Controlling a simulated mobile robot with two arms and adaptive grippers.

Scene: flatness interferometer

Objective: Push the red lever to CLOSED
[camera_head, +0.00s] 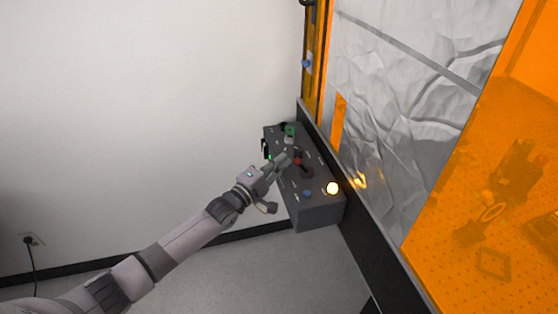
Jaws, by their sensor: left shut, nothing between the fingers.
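The red lever (298,160) stands on the top of a dark grey control box (320,210), near its middle. Its red tip shows just right of my left gripper (286,155). My left arm comes in from the lower left, and the gripper is shut and empty over the box, close beside the lever. I cannot tell whether the fingers touch the lever. The labels on the box are too small to read. My right gripper is not in view.
The box also carries a lit yellow-white button (332,188), a blue button (307,193) and a green part (290,130). An orange transparent enclosure (480,190) with crumpled silver sheet (385,120) stands right of it. A white wall (130,110) is behind; floor (270,270) is clear.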

